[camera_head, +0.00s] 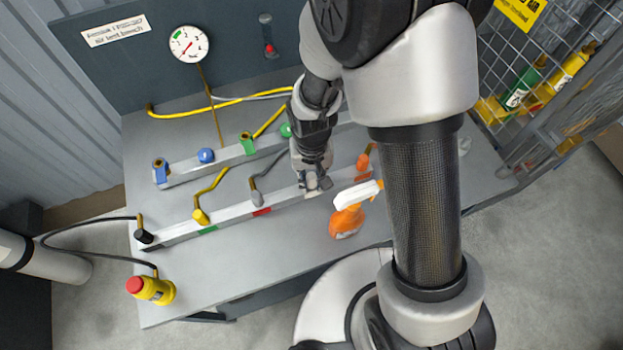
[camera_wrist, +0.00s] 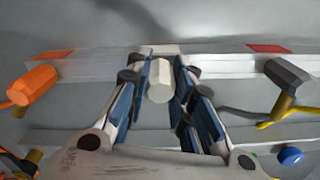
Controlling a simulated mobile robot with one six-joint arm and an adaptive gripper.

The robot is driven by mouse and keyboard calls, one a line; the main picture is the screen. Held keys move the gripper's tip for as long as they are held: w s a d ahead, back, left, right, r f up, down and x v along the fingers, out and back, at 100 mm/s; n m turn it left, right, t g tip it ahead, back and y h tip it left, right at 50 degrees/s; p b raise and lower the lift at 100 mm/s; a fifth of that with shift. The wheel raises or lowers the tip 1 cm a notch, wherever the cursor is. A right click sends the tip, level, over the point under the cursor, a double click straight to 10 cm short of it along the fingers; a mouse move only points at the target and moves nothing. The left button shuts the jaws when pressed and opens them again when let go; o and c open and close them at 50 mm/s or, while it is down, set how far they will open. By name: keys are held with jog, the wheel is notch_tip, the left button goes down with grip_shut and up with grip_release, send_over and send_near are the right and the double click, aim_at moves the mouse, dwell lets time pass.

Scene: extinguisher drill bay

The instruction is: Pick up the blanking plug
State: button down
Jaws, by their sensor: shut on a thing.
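The blanking plug appears to be the off-white, many-sided plug (camera_wrist: 160,82) in the middle of the wrist view. My gripper (camera_wrist: 161,72) has its two blue-padded fingers on either side of it and is shut on it. The plug is at the front rail (camera_wrist: 90,67); whether it still sits in the rail cannot be told. In the head view my gripper (camera_head: 316,184) is low over the front rail (camera_head: 235,216), between the grey fitting (camera_head: 258,198) and the orange fitting (camera_head: 363,162). The plug cannot be made out there.
A rear rail (camera_head: 222,160) carries blue and green fittings. Black (camera_head: 144,236) and yellow (camera_head: 201,216) hose fittings sit left on the front rail. A yellow, red-topped cylinder (camera_head: 152,290) is at the front left.

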jog(key=shift+r, duration=0.15)
notch_tip(320, 180, up, 20)
jog(key=p, duration=0.6)
jog(key=shift+p, duration=0.4)
